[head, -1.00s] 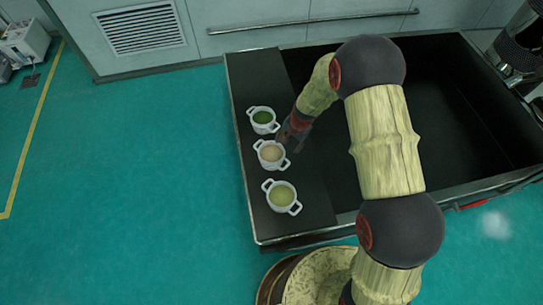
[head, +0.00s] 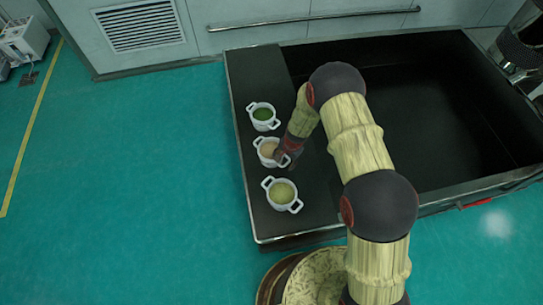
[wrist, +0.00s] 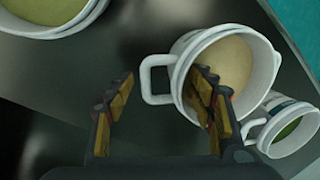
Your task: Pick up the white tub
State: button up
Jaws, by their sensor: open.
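Three white two-handled tubs stand in a row on the dark left ledge. The middle tub (head: 267,149) holds tan contents; it also shows in the wrist view (wrist: 232,62). The far tub (head: 262,117) holds dark green contents and shows at the lower right of the wrist view (wrist: 290,128). The near tub (head: 282,194) holds pale green contents and shows at the top left of the wrist view (wrist: 52,18). My gripper (wrist: 165,92) is open at the middle tub. In the wrist view, one finger overlaps its opening and the other lies beyond its handle. Contact is unclear.
The black ledge (head: 255,75) belongs to a large metal-edged bin with a deep dark recess (head: 430,105) on the right. The tubs stand close together in one line. Green floor (head: 130,180) lies open on the left.

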jog(key=shift+w+f, duration=0.1)
jog(key=shift+f, duration=0.15)
jog(key=shift+r, duration=0.1)
jog(key=shift+c, duration=1)
jog(key=c, duration=1.1)
grip_shut()
